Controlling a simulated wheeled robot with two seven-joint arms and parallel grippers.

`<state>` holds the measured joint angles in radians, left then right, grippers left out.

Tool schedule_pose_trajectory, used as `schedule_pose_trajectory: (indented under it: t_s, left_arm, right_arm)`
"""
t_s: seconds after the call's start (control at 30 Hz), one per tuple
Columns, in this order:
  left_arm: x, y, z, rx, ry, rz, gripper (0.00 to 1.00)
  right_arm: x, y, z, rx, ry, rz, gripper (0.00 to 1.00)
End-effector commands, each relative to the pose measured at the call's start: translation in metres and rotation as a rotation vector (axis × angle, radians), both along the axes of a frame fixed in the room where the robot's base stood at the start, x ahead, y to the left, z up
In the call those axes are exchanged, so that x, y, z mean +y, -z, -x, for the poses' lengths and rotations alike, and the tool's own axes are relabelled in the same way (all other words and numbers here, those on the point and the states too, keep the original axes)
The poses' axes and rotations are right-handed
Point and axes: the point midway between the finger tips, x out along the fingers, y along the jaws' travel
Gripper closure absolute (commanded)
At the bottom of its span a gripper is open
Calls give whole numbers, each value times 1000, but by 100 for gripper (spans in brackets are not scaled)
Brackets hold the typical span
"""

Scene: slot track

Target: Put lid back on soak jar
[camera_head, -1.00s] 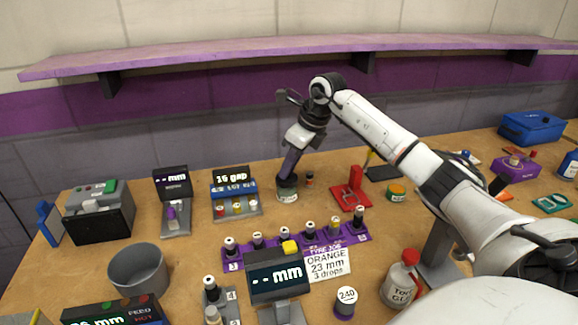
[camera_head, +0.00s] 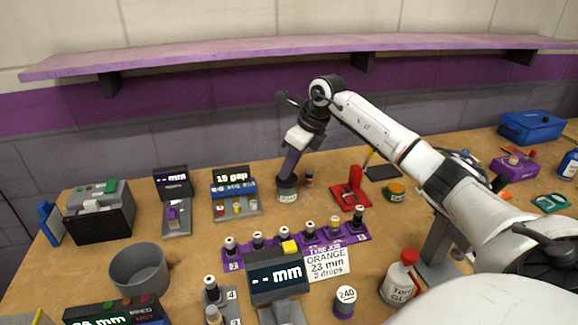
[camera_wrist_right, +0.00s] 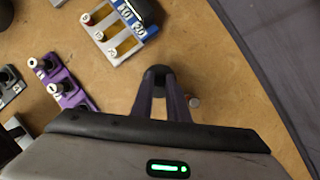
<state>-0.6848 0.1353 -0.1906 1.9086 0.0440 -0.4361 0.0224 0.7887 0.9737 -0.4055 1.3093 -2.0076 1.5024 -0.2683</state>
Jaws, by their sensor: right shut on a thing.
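The soak jar (camera_head: 287,196), a small pot with a pale label, stands on the table near the back, left of the red stand. My right gripper (camera_head: 288,179) points down right over it, shut on the dark lid at the jar's mouth. Whether the lid is fully seated I cannot tell. In the right wrist view my purple fingers (camera_wrist_right: 165,92) close around a dark round top, the lid (camera_wrist_right: 159,76), and the jar below is hidden. My left gripper is not in view.
A small dark bottle (camera_head: 309,179) stands close right of the jar. The gap gauge stand (camera_head: 237,209) is to the left, the red stand (camera_head: 351,192) to the right. A purple rack (camera_head: 237,263) of several bottles lies in front. The wall is behind.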

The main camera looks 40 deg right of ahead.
Motion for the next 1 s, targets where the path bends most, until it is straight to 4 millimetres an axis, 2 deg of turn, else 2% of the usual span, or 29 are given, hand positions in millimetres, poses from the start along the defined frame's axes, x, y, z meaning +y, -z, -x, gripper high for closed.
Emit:
schedule_pose_trajectory:
  t_s: [0.3, 0.33, 0.43, 0.67, 0.77, 1.0]
  left_arm:
    - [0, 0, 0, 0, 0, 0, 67]
    - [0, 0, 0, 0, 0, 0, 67]
    - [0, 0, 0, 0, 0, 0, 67]
    - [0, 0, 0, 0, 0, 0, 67]
    - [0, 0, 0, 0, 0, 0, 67]
    - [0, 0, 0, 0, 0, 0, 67]
  right_arm:
    - [0, 0, 0, 0, 1, 0, 100]
    - [0, 0, 0, 0, 1, 0, 83]
    - [0, 0, 0, 0, 1, -1, 66]
    - [0, 0, 0, 0, 0, -1, 62]
    - [0, 0, 0, 0, 0, -1, 45]
    - [0, 0, 0, 0, 0, -1, 45]
